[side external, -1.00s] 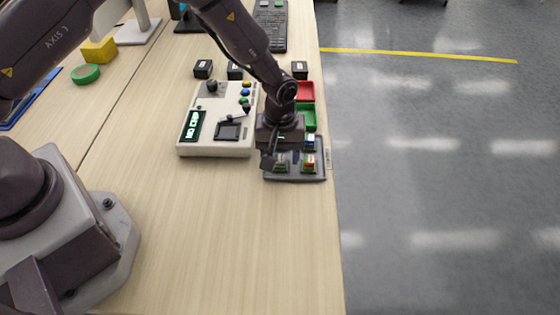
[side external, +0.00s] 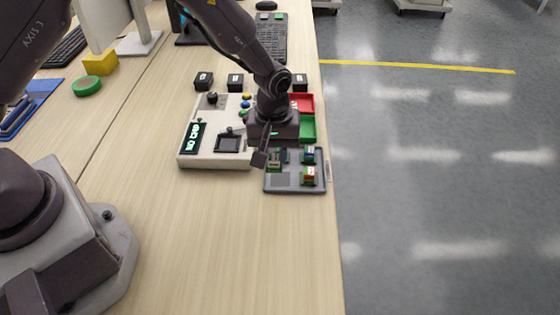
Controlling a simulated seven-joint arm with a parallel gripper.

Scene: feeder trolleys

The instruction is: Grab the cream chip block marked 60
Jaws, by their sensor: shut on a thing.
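A grey tray (side external: 318,186) with chip blocks lies near the table's right edge. My gripper (side external: 271,159) is over its back left part, shut on a small chip block (side external: 274,163) with a pale top and green parts. The fingers partly hide this block, and I cannot read its mark or confirm its cream colour. The front left place of the tray looks empty. A blue-and-white block (side external: 309,153) sits at the back right of the tray. A red, white and green block (side external: 309,175) sits at the front right.
A cream test device (side external: 215,161) with a lit display stands left of the tray. Several black blocks (side external: 235,80) line the back. The table in front is clear.

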